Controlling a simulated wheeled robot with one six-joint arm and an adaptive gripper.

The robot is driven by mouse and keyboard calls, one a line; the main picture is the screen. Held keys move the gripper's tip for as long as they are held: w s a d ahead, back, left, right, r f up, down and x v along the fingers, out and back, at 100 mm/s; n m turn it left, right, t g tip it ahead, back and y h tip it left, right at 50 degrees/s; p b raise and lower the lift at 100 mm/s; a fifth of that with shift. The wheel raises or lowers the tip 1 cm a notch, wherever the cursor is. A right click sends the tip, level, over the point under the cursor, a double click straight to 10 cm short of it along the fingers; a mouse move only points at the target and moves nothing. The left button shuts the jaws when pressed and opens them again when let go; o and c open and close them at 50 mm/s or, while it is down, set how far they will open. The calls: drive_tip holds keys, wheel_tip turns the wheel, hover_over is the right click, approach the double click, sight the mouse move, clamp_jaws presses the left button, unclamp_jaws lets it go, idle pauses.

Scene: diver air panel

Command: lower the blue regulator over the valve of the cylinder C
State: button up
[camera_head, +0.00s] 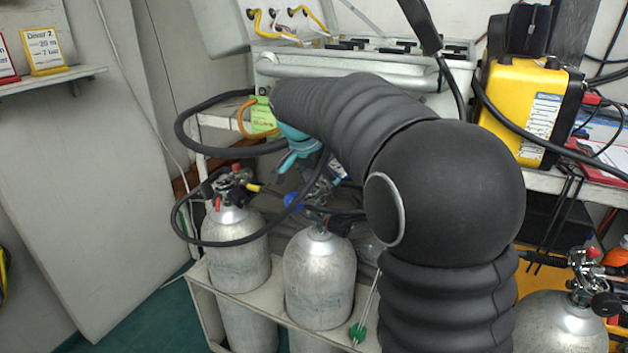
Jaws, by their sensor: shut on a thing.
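My gripper (291,160), teal, points down above the middle cylinder, with its fingers partly hidden. It is shut on the blue regulator, whose blue part (293,201) shows just below the fingers, beside black hoses. The middle grey cylinder (320,278) stands upright in the rack, with its valve (318,217) close under the regulator and partly covered by it and by hoses. I cannot tell whether regulator and valve touch. A left grey cylinder (236,250) has a valve with red parts (232,184). No letters are readable on the cylinders, so I cannot tell which is C.
A pale rack (208,303) holds the cylinders. Black hoses loop around the left valve and middle valve. Another cylinder (560,325) stands at the lower right. A yellow case (525,110) sits on the right shelf. My dark arm hides much of the middle.

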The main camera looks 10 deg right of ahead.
drive_tip(key=shift+s+d, duration=0.65)
drive_tip(key=shift+s, duration=0.2)
drive_tip(key=shift+s+b, duration=0.25)
drive_tip(key=shift+b, duration=0.1)
drive_tip(key=shift+f+b, duration=1.5)
drive_tip(key=shift+f, duration=0.3)
idle(1.6)
drive_tip(key=o, duration=1.8)
drive_tip(key=shift+c, duration=0.2)
drive_tip(key=shift+a, duration=0.1)
drive_tip(key=v, duration=1.2)
